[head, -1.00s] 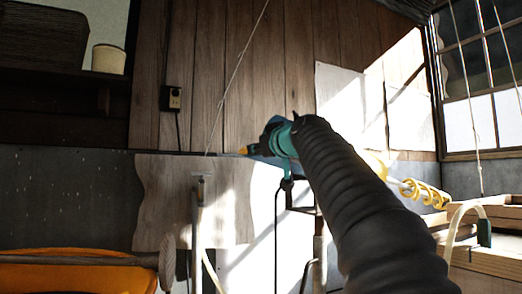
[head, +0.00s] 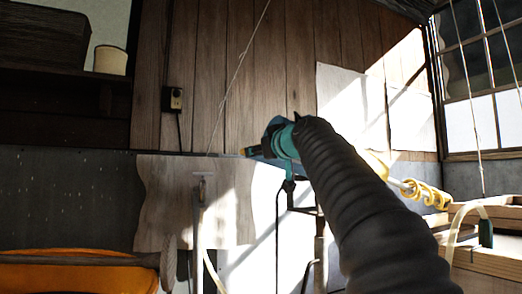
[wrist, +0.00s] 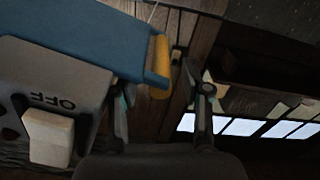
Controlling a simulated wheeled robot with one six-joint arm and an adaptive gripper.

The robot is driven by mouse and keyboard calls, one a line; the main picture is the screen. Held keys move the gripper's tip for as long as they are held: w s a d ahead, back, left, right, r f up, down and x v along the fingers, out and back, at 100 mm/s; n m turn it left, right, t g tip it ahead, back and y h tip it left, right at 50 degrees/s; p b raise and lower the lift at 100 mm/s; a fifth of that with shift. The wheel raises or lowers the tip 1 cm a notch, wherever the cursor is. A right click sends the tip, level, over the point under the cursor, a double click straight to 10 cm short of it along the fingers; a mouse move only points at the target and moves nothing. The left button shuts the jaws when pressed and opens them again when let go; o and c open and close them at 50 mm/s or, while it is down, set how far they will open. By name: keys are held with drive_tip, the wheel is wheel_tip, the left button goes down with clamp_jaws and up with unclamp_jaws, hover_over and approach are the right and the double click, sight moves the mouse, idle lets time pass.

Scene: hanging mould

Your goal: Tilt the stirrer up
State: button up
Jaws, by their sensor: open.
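A blue body with a yellow end, which seems to be the stirrer (wrist: 105,38), fills the upper left of the wrist view. A grey housing marked OFF with a pale block-like switch (wrist: 48,137) is beside it.
A thin cord (head: 231,85) runs diagonally down the plank wall. A wavy-edged board (head: 165,200) is behind, at left. An orange rounded object (head: 80,280) is at lower left. A yellow coiled hose (head: 425,192) and wooden frames (head: 485,262) are at right.

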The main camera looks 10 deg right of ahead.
drive_tip(key=shift+a, duration=0.1)
drive_tip(key=shift+s, duration=0.5)
drive_tip(key=v, duration=1.1)
drive_tip(key=shift+d, duration=0.25)
